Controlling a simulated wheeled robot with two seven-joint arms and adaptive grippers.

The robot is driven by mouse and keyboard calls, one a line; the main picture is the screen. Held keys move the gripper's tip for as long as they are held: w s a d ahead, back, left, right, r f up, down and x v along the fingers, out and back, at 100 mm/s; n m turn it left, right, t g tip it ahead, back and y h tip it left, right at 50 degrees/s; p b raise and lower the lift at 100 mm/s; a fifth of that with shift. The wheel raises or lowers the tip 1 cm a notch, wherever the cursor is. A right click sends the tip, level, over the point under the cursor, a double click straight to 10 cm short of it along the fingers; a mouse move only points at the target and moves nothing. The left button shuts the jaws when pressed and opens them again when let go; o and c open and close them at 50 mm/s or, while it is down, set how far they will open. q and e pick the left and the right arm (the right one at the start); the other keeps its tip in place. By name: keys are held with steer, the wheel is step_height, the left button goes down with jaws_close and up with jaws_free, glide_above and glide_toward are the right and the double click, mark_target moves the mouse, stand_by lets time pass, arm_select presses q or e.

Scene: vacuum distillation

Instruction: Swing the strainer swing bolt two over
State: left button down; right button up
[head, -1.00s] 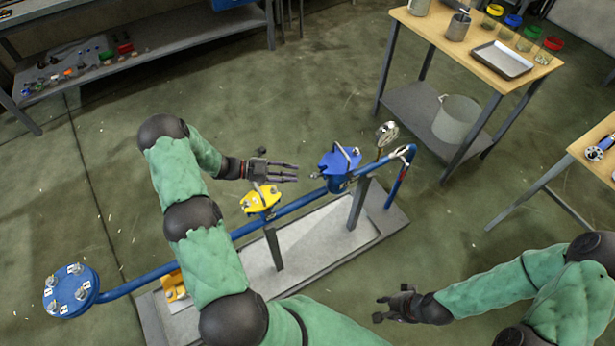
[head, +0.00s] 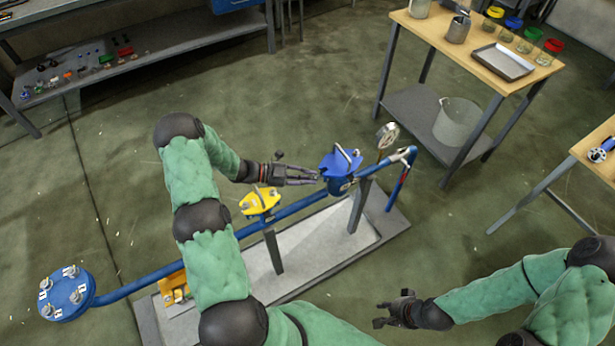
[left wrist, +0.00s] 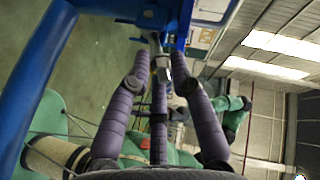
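The blue strainer (head: 337,172) sits on the blue pipe right of the yellow valve, with a bar across its top. My left gripper (head: 314,175) reaches in from the left, its fingertips close beside the strainer's left side. In the left wrist view, a metal bolt with a nut (left wrist: 163,68) stands between the spread purple fingers (left wrist: 160,75), below blue strainer parts. The fingers look apart; whether any touches the bolt I cannot tell. Which numbered bolt it is cannot be read. My right gripper (head: 381,313) is open and empty at the lower right, away from the pipe.
The yellow valve (head: 260,201) is just below my left gripper. A gauge (head: 388,131) rises behind the strainer. A blue flange (head: 67,293) with several bolts ends the pipe at the left. A wooden-topped table (head: 425,30) stands at the back right.

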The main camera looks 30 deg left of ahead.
arm_select(q)
steer(key=y+p, duration=0.1)
steer(key=p, duration=0.2)
steer(key=r+n+g+y+p, duration=0.1)
steer(key=p, duration=0.3)
steer(key=shift+w+r+g+p, duration=0.25)
steer(key=shift+w+g+p, duration=0.05)
steer(key=shift+w, duration=0.1)
steer(key=c, duration=1.4)
jaws_free()
steer(key=shift+o, duration=0.2)
steer(key=v, duration=1.2)
steer(key=shift+f, duration=0.1)
